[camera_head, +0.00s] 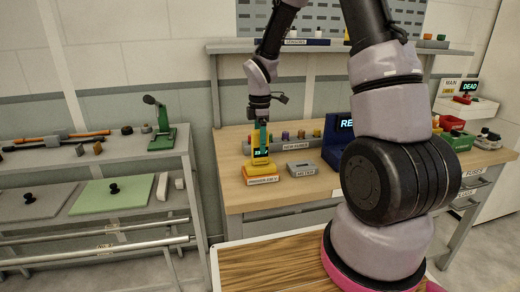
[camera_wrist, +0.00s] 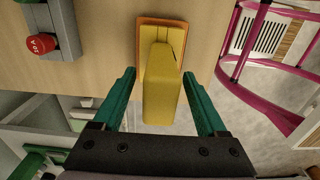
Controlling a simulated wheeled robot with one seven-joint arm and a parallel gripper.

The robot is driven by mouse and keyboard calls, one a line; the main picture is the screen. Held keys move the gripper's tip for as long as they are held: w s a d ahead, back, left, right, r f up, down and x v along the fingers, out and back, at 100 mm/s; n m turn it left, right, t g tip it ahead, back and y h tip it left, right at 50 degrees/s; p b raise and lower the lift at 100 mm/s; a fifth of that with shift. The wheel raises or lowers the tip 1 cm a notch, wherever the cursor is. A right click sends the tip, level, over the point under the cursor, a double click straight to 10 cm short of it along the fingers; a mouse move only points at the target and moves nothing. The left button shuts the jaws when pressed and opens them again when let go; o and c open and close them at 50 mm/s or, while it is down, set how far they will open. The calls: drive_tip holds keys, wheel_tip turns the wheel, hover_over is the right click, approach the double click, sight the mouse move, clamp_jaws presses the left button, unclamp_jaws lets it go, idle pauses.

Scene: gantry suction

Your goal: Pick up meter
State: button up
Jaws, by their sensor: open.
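The yellow meter (camera_head: 261,160) stands upright in an orange and white base (camera_head: 262,180) near the front left of the wooden workbench. My gripper (camera_head: 262,133) is above the meter, pointing down. In the wrist view my gripper (camera_wrist: 160,76) is open, with one green finger on each side of the meter and a visible gap at both sides. The head view partly hides the meter behind the fingers.
A grey holder (camera_head: 301,168) sits just right of the meter, and a blue unit (camera_head: 334,150) stands farther right. A row of fuses (camera_head: 294,142) is behind. A shelf (camera_head: 225,47) crosses above the bench.

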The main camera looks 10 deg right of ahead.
drive_tip(key=shift+c, duration=0.3)
clamp_jaws()
drive_tip(key=shift+r, duration=0.1)
